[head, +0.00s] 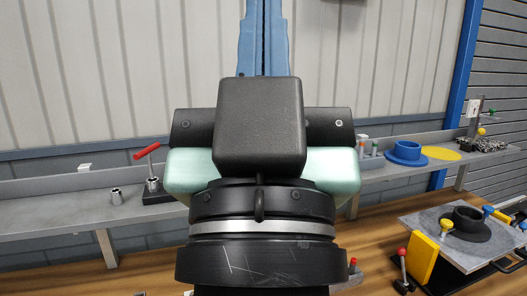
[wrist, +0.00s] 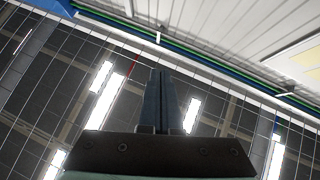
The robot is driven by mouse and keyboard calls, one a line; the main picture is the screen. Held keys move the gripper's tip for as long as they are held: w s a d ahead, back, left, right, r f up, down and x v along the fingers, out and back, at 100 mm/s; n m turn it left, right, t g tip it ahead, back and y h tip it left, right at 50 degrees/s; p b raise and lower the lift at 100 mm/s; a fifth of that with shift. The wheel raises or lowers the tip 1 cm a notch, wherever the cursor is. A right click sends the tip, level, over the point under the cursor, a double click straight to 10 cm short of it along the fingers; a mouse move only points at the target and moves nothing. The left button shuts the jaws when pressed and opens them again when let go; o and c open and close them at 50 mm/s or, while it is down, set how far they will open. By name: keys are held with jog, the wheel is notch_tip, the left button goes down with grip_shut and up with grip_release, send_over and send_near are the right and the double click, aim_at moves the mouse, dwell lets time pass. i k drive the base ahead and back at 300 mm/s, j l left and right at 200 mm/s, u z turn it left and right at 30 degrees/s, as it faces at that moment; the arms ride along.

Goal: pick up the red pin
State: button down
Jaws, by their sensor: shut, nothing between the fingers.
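A pin with a round red head (head: 402,253) stands on the wooden bench at the lower right of the head view, beside a yellow plate. A second small red tip (head: 353,262) shows left of it, partly hidden by my arm. I cannot tell for certain which is the red pin. My gripper (head: 263,20) points upward in the head view, away from both, its fingertips cut off by the top edge. In the wrist view its two dark fingers (wrist: 160,75) are shut together, with nothing between them.
A grey ledge (head: 60,215) runs along the wall, with a red-handled tool (head: 153,150), a blue flanged ring (head: 406,153) and a yellow disc (head: 444,154). A grey plate (head: 425,222) at right bears a black hub (head: 467,222) and a yellow plate (head: 422,259). My arm hides the middle.

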aim_at(354, 262)
jog(key=l+u, duration=0.15)
jog(key=l, duration=0.35)
jog(key=l+u, duration=0.15)
jog(key=l, duration=0.35)
jog(key=l+u, duration=0.15)
jog(key=l, duration=0.35)
jog(key=l+u, duration=0.2)
jog(key=l, duration=0.3)
jog(key=l+u, duration=0.15)
jog(key=l, duration=0.35)
jog(key=k+l+u, duration=0.15)
jog(key=l, duration=0.3)
jog(key=k+l+u, duration=0.15)
jog(key=l, duration=0.3)
